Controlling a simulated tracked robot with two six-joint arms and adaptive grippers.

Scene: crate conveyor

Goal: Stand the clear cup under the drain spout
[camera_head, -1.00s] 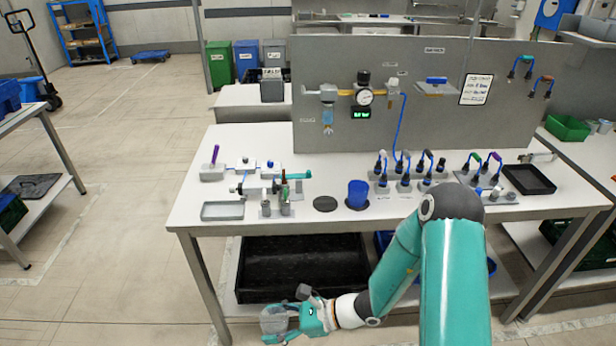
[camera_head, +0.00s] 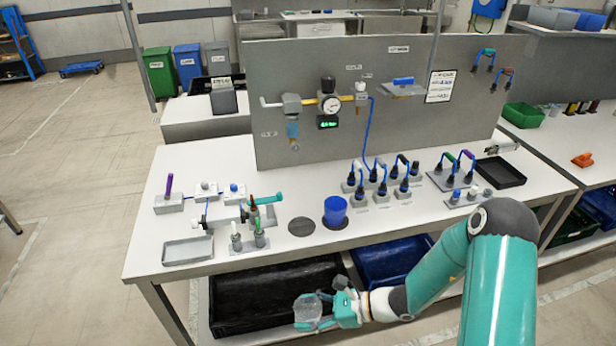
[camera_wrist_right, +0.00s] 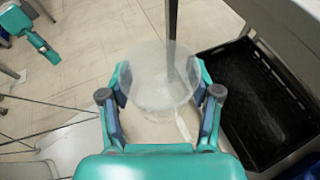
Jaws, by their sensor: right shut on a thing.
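The clear cup (camera_head: 307,309) is in my right gripper (camera_head: 325,312), in front of the bench and below its top. In the right wrist view the cup (camera_wrist_right: 160,85) stands between the two fingers (camera_wrist_right: 160,105), which are shut on it. A blue-tinted bowl (camera_head: 292,131) hangs under the pipe fitting at the panel's left; I cannot make out a drain spout on it. The cup is well below and in front of that bowl. Teal parts (camera_wrist_right: 42,47) at the wrist view's upper left may be my left arm; its jaws are unclear.
The bench top (camera_head: 270,250) has a dark round disc (camera_head: 302,226), a blue cup (camera_head: 335,210), a grey tray (camera_head: 188,250) and several valves and connectors. A black crate (camera_head: 230,300) and a blue crate (camera_head: 390,262) are under the bench.

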